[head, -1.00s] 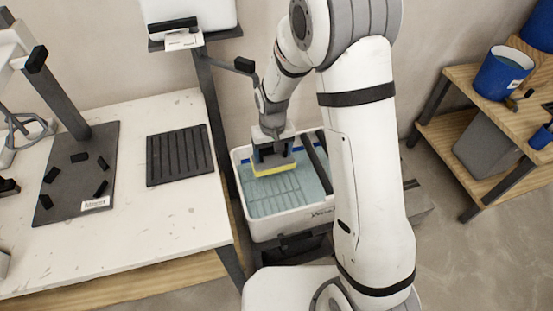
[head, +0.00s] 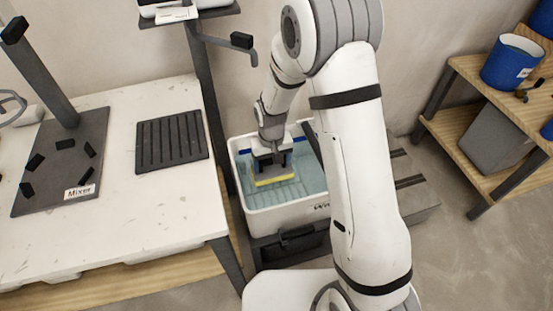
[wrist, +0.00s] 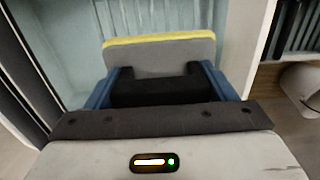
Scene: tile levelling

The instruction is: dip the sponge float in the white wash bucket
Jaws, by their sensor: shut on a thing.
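The white wash bucket (head: 283,219) is a rectangular tub holding pale blue-green water, with a ribbed pattern at its bottom. My gripper (head: 271,160) is over the inside of the bucket, pointing down and shut on the sponge float. The sponge float (head: 274,180) has a grey back and a yellow sponge face, and sits low inside the bucket at the water. I cannot tell how deep the sponge is in the water. In the wrist view the float (wrist: 160,53) lies across my gripper (wrist: 158,88), with the water beyond it.
A white worktable at left carries a dark Mixer base (head: 60,160) and a black ribbed mat (head: 172,141). A wooden shelf (head: 470,75) with a blue bucket (head: 512,62) stands at right.

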